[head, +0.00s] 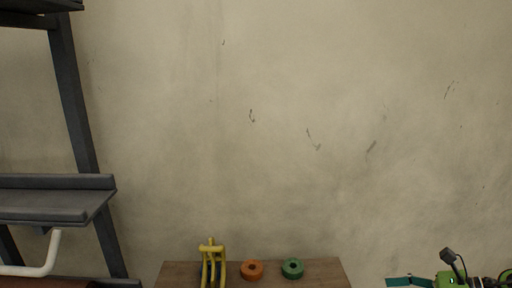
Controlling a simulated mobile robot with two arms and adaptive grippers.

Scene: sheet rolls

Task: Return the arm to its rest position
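Neither of my grippers shows in the head view, and I see no arm that I can be sure is mine. Their state and pose are hidden from this view. An orange roll (252,277) and a green roll (292,275), each with a dark centre hole, are side by side on a brown wooden surface (325,274) at the bottom middle. A yellow frame-like object (212,248) with dark parts stands at the left of the rolls. Its lower part is cut off by the picture edge.
A dark grey metal shelf rack (75,110) stands at the left, with a white bent tube (48,255) below its middle shelf (50,205). Green and black equipment (449,280) is partly visible at the lower right. A bare beige wall (290,110) fills the background.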

